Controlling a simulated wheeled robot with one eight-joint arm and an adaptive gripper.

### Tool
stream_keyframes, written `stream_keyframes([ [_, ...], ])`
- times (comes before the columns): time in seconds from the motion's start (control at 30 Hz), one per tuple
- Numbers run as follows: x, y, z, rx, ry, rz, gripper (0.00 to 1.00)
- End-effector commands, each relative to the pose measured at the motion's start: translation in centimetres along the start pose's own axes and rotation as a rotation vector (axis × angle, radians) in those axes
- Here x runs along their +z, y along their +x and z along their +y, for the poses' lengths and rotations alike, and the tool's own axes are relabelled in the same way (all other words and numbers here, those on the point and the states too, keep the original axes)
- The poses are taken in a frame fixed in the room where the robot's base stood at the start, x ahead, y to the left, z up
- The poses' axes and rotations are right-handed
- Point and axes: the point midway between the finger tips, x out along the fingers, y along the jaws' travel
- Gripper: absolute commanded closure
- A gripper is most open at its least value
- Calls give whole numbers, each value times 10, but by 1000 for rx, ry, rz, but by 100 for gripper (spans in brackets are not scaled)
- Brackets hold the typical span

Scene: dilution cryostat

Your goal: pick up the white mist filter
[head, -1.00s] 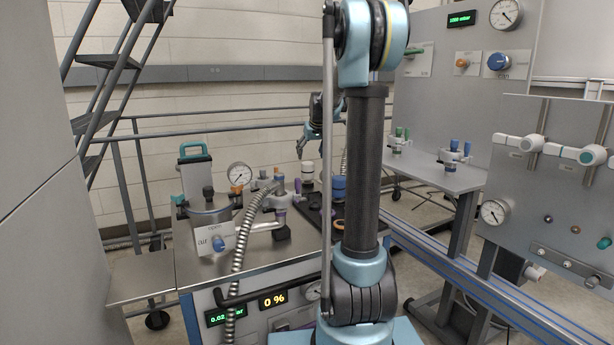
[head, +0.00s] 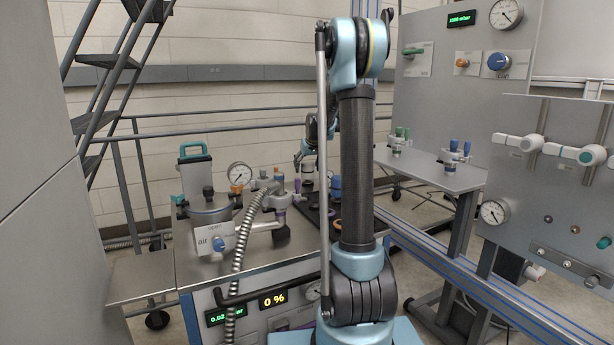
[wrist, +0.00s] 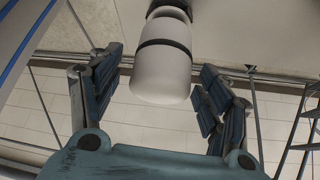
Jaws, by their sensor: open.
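The white mist filter (wrist: 160,75) is a white cylinder with a rounded end and a dark band. In the wrist view it sits between the spread fingers of my gripper (wrist: 161,66), with gaps visible on both sides. In the head view my gripper (head: 304,160) reaches down at the filter (head: 308,172), which stands upright near the dark tray on the bench. The fingers partly cover it there. My gripper is open and does not visibly touch it.
A dark tray (head: 313,216) and a blue part (head: 336,186) are close by, partly behind my arm. A pump with a gauge (head: 239,174) and a ribbed metal hose (head: 240,262) stand to the left. A side table (head: 440,177) is at right.

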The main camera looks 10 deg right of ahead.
Motion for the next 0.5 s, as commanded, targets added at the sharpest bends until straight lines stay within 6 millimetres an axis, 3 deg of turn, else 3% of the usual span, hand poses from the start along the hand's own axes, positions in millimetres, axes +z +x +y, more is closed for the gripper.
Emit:
stream_keyframes([
  [0.23, 0, 2, 0, 0, 0, 0, 32],
  [0.43, 0, 2, -1, 0, 0, 0, 77],
  [0.5, 0, 2, -1, 0, 0, 0, 82],
])
